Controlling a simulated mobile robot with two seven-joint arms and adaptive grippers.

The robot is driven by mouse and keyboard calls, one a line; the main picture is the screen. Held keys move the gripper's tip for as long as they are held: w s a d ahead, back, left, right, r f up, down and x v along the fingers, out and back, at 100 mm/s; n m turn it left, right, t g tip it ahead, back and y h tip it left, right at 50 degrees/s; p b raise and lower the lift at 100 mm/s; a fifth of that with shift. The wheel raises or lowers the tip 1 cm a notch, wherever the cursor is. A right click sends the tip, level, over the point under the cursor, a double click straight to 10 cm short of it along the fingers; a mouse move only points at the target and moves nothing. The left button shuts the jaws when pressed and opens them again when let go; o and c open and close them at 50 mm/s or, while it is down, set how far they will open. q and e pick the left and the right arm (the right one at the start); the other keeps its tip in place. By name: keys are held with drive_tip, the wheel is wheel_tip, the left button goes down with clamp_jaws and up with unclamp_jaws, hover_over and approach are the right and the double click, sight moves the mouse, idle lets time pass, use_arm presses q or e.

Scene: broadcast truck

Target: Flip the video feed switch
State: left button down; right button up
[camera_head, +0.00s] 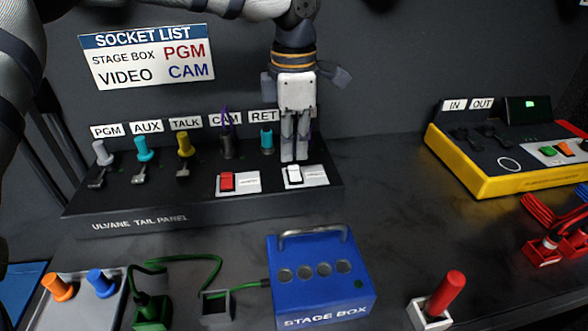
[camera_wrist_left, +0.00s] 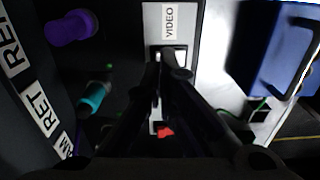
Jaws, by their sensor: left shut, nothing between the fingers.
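The video feed switch is a small white rocker (camera_head: 294,174) on a pale plate (camera_head: 315,176) at the right end of the dark tail panel (camera_head: 140,222). In the left wrist view the plate reads VIDEO (camera_wrist_left: 169,22), and the fingers largely hide the switch below that label. My left gripper (camera_head: 294,158) points down, shut and empty, with its tips just behind the white rocker in the head view. In the left wrist view the gripper (camera_wrist_left: 163,62) overlaps the switch; contact cannot be told. My right gripper is not in view.
A red switch (camera_head: 227,181) sits left of the white one. Several coloured plugs, including a cyan one (camera_head: 267,139), stand behind. A blue stage box (camera_head: 322,307) is in front, a yellow-edged console (camera_head: 510,181) at right. The counter between panel and console is clear.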

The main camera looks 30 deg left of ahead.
sight(293, 166)
use_arm(q)
drive_tip(key=shift+f, duration=1.1)
idle(0.3)
wheel_tip(293, 166, up, 3)
drive_tip(key=shift+p, duration=0.45)
drive_tip(key=shift+r+p, duration=0.4)
drive_tip(key=shift+r, duration=1.6)
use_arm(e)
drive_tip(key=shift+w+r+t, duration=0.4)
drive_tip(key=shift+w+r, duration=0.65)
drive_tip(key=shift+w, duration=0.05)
